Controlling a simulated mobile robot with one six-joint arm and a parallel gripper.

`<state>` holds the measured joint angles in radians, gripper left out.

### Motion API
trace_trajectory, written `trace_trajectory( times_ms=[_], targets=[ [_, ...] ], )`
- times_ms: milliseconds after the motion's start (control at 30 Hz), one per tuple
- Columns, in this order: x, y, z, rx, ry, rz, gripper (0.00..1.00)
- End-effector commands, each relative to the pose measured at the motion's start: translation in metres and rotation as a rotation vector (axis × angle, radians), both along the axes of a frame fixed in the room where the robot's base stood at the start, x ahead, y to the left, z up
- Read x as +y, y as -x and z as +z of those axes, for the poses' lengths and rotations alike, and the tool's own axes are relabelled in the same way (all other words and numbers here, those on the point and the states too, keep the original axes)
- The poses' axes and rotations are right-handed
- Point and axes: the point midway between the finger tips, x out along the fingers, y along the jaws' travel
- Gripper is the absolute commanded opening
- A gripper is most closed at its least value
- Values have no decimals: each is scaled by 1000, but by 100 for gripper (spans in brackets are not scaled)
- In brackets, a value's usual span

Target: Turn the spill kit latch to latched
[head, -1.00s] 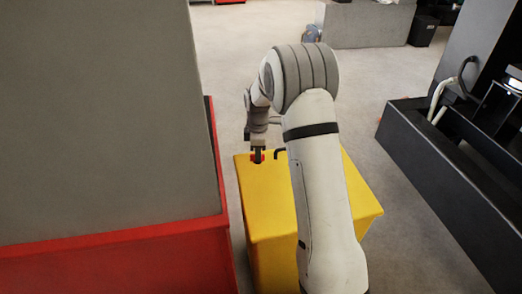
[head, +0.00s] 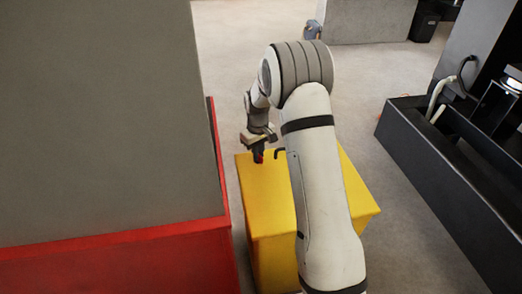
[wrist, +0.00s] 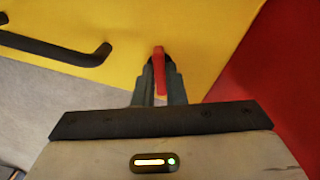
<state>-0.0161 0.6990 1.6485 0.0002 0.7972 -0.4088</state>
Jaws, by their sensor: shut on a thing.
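The spill kit is a yellow box (head: 268,205) in the middle of the head view, and its yellow face fills the top of the wrist view. The latch is a small red handle (wrist: 160,75) on that face. My gripper (wrist: 158,85) is shut on the red latch, with a finger on each side of it. In the head view my gripper (head: 258,155) is at the box's far left top edge, and only a little red shows there. The latch's base is mostly hidden by the fingers.
A black bar handle (wrist: 60,48) sticks out left of the latch. A red-based grey cabinet (head: 110,240) stands close on the left. A black open trough (head: 450,170) is on the right. Bare floor (head: 370,110) lies between and beyond.

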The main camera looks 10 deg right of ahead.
Motion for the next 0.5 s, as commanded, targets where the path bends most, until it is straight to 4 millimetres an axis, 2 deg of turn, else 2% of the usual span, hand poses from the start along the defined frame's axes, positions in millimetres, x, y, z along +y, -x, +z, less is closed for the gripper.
trace_trajectory(
  times_ms=[200,500],
  targets=[
    [3,-3,3,-10,-3,-181,0],
    [2,-4,3,-13,-4,-359,0]
  ],
)
